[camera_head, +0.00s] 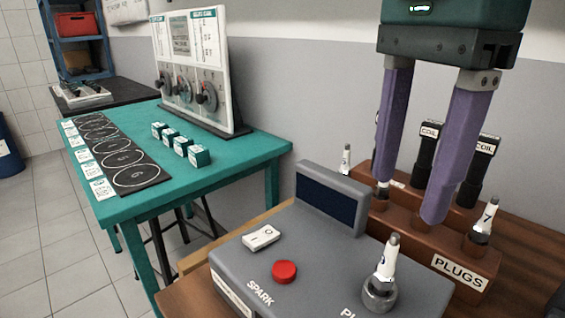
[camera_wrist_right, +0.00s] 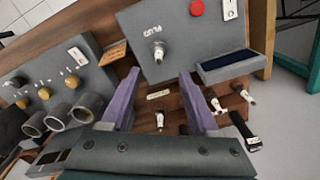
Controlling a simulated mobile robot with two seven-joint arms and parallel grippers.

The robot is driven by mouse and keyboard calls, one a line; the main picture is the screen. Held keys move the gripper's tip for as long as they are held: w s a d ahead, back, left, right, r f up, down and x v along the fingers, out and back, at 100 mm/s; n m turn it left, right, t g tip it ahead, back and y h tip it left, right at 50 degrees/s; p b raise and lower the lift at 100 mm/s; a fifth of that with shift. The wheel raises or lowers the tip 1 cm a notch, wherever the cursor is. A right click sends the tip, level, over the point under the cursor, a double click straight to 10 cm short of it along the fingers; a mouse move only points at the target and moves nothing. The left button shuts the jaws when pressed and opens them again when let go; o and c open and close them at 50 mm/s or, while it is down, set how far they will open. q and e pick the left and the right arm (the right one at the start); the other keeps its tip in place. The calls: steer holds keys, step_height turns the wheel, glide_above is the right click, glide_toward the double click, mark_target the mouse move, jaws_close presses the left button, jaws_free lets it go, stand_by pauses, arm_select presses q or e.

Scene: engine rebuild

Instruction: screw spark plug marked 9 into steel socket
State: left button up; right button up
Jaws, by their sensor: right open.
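My right gripper (camera_head: 408,203), with two purple fingers, is open above the brown rack (camera_head: 410,223) labelled PLUGS. Nothing shows held between its fingers. It also shows in the wrist view (camera_wrist_right: 158,78). A white spark plug marked 7 (camera_head: 486,220) stands in the rack, right of the fingers. Another plug (camera_head: 383,189) is partly hidden behind the left finger. A spark plug (camera_head: 388,262) stands upright in a steel hex socket (camera_head: 379,295) on the grey spark tester (camera_head: 325,265); I can read no number on it. I cannot tell which plug is marked 9. My left gripper is not in view.
Black coils (camera_head: 427,150) stand in the rack's back row. The tester has a red button (camera_head: 285,271), a rocker switch (camera_head: 261,237) and a raised screen (camera_head: 332,198). A teal table (camera_head: 240,180) with a gauge panel stands left. The wrist view shows grey cylinders (camera_wrist_right: 58,115).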

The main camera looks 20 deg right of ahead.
mark_target(396, 235)
step_height(396, 235, down, 10)
steer(key=shift+s+r+p, duration=0.1)
steer(key=shift+r+p, duration=0.1)
steer(key=shift+p, duration=0.15)
steer(key=shift+c, duration=0.4)
jaws_close()
